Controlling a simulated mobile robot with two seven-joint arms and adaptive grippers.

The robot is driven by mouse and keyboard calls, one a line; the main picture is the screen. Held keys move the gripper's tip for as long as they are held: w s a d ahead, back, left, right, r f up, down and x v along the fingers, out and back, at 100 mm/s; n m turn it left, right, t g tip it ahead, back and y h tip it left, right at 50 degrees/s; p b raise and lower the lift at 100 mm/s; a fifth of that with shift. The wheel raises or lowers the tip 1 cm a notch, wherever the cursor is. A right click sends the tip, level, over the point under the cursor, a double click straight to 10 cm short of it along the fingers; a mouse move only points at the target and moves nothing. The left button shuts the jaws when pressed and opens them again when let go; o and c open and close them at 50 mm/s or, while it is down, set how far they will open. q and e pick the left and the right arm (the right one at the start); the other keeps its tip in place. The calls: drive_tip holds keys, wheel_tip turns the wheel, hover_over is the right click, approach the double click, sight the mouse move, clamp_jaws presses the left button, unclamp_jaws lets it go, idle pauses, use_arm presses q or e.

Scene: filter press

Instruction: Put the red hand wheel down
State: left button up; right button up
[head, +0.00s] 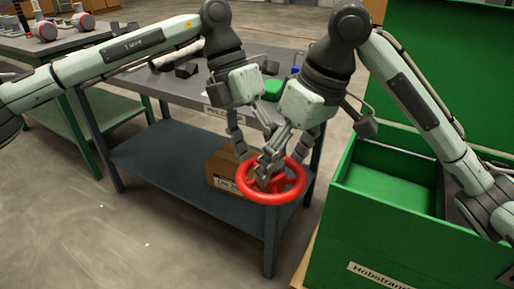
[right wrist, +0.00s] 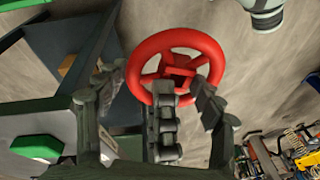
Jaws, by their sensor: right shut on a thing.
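The red hand wheel (head: 272,198) hangs in the air in front of the grey workbench's near right corner. My right gripper (head: 268,165) is shut on it around its hub and spokes. In the right wrist view the wheel's red rim (right wrist: 219,62) shows beyond the dark fingers (right wrist: 178,98). My left gripper (head: 242,150) is close beside the right one, with its fingers pointing down towards the wheel's far left rim. The right gripper partly hides it, so I cannot tell its opening or whether it touches the wheel.
The grey workbench (head: 185,92) has a lower shelf (head: 160,160) with a cardboard box (head: 220,165) behind the wheel. A green object (head: 272,90) is on the bench top. A large open green crate (head: 385,240) stands at the right. Another bench (head: 75,42) is at the far left.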

use_arm(q)
drive_tip(key=shift+f, duration=0.1)
use_arm(e)
drive_tip(key=shift+r, duration=0.15)
use_arm(q)
drive_tip(key=shift+a+f, duration=0.1)
drive_tip(key=shift+f, duration=0.1)
drive_tip(key=c, duration=1.2)
use_arm(e)
drive_tip(key=shift+a+r, duration=0.1)
drive_tip(key=shift+r, duration=0.05)
drive_tip(key=o, duration=1)
use_arm(q)
drive_tip(key=shift+r, duration=0.15)
clamp_jaws()
use_arm(e)
drive_tip(key=o, duration=0.5)
drive_tip(key=shift+c, duration=0.2)
use_arm(q)
drive_tip(key=shift+r, duration=0.1)
use_arm(e)
drive_tip(key=shift+o, duration=0.3)
